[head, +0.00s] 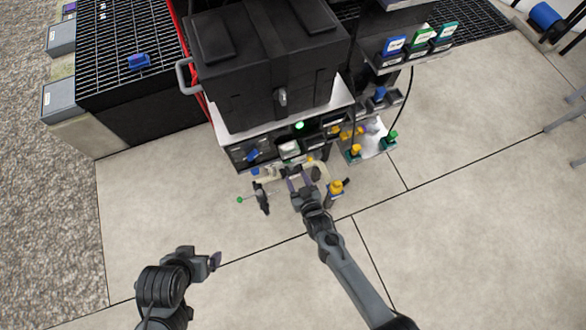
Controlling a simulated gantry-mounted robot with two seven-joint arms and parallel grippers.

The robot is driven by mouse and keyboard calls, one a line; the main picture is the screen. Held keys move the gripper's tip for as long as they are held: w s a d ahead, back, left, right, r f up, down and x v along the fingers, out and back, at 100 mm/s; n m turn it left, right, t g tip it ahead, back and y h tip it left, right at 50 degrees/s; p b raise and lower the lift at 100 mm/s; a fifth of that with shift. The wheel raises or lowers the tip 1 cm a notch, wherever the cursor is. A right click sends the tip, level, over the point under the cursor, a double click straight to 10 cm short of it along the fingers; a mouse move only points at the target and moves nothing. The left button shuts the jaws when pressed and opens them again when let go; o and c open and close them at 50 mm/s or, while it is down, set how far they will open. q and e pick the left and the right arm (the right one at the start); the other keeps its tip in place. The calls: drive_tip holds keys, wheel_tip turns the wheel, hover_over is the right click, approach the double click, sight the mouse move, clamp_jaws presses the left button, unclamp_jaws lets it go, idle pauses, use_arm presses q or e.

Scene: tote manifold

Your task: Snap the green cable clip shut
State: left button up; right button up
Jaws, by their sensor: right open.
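A small green piece (391,137) stands at the right end of the low white ledge, at the lower end of a dark cable. It may be the cable clip; it is too small to tell whether it is open or shut. My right gripper (298,183) is open at the front of the station, to the left of and below the green piece and apart from it. My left gripper (215,261) hangs over the floor at lower left, far from the station. Its fingers are too small to read.
A large black tote (265,65) stands on a white-edged stand. Small bins with coloured parts sit below it. A yellow-capped bottle (335,192) is right beside my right gripper. A green-tipped lever (240,200) sticks out left. The floor in front is clear.

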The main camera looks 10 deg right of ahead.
drive_tip(key=shift+v, duration=1.1)
